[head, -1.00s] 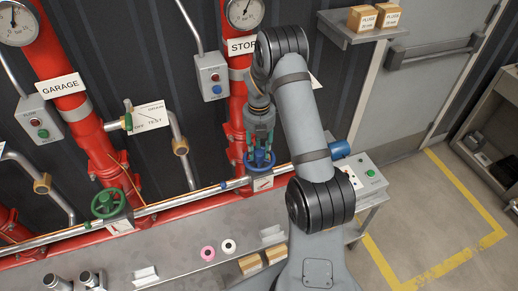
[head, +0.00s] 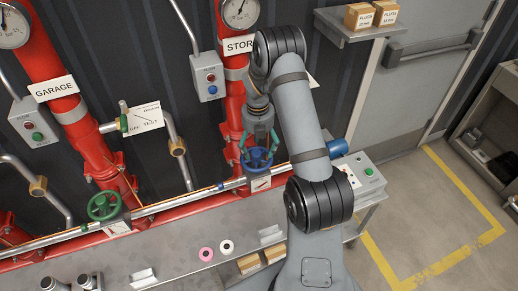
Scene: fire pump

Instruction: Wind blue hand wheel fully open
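The blue hand wheel (head: 259,159) sits on the red pipe below the STOR sign, in the middle of the head view. A small label plate (head: 260,183) is just below it. My gripper (head: 259,152) points down from above at the wheel. Its greenish fingers are spread apart on the left and right of the wheel's upper part. I cannot tell whether they touch the rim. The fingers hide part of the wheel's far edge.
A green hand wheel (head: 103,205) is on the GARAGE pipe at left. A grey button box (head: 207,77) hangs above left of my gripper. A metal bench (head: 185,262) with pink and white rings runs along the front.

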